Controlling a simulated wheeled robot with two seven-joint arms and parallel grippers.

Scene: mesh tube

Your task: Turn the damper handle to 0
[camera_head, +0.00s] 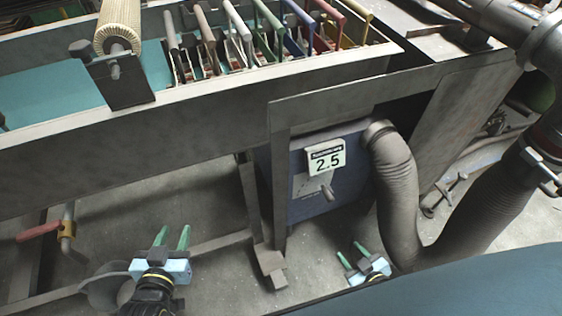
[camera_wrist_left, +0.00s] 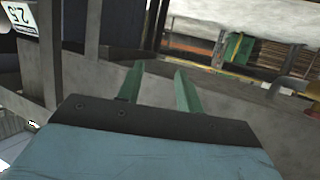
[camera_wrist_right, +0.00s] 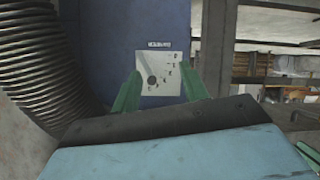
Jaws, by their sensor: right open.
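The damper handle (camera_head: 327,193) is a short grey lever on a pale dial plate (camera_head: 308,187), on the front of a blue box (camera_head: 310,208) under the bench. A sign (camera_head: 327,160) above it reads 2.5. The right wrist view shows the dial plate (camera_wrist_right: 172,70) ahead, with a dark round knob (camera_wrist_right: 152,81) on it. My right gripper (camera_head: 351,254) is below and right of the handle, apart from it; its green fingers are parted and empty. My left gripper (camera_head: 172,235) is further left, fingers parted, holding nothing.
A ribbed grey hose (camera_head: 393,180) curves down from the box's right side, close to my right gripper. The bench frame's leg (camera_head: 279,190) stands left of the box. A red-handled valve (camera_head: 40,231) is at the far left. Open floor (camera_head: 215,210) lies between.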

